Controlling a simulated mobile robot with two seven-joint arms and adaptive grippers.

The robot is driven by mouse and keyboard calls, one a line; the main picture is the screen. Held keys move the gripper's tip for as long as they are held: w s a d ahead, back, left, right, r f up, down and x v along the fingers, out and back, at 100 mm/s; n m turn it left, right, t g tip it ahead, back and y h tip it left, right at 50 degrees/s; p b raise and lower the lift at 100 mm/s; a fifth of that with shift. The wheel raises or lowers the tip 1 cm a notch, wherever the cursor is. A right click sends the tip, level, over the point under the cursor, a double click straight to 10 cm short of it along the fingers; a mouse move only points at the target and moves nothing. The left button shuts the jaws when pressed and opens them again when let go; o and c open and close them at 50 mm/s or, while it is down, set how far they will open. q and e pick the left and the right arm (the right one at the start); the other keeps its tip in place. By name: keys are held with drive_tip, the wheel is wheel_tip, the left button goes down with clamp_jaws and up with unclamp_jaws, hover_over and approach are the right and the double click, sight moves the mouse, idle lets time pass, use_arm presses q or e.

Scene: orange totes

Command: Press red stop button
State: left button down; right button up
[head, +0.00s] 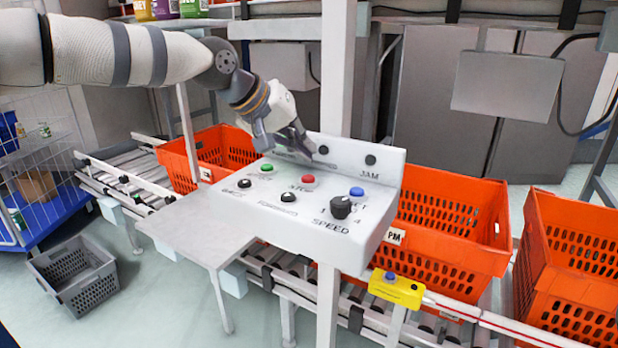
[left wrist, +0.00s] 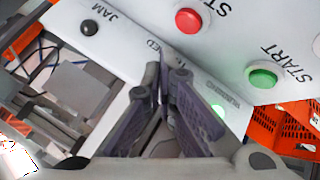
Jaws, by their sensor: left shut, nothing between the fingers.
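The red stop button (head: 308,181) sits in the middle of the white control panel (head: 215,215), between the green start button (head: 267,168) and a blue button (head: 357,191). My left gripper (head: 305,150) is shut and empty, at the back of the panel, behind and above the red button and apart from it. In the left wrist view the closed fingers (left wrist: 165,85) show near the panel's lettered back part, with the red button (left wrist: 188,21) above them and the green button (left wrist: 262,76) to the right. My right gripper is not in view.
A black speed knob (head: 341,207) and several black buttons share the panel. A white post (head: 337,70) rises behind it. Orange totes (head: 450,225) stand on a roller conveyor behind and below.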

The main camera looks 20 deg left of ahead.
sight(321, 176)
use_arm(q)
drive_tip(key=shift+f, duration=0.9)
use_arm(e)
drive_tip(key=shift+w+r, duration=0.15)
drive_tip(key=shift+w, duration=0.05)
use_arm(q)
drive_tip(key=shift+f, duration=0.1)
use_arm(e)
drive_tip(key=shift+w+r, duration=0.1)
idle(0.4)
use_arm(q)
drive_tip(key=shift+f, duration=0.3)
drive_tip(key=shift+f, duration=0.55)
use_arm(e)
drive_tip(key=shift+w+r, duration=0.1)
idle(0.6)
use_arm(q)
drive_tip(key=shift+r+p, duration=0.4)
drive_tip(key=shift+r, duration=0.55)
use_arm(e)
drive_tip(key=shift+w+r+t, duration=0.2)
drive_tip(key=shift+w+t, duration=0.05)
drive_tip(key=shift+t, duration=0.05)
use_arm(q)
drive_tip(key=shift+r, duration=0.1)
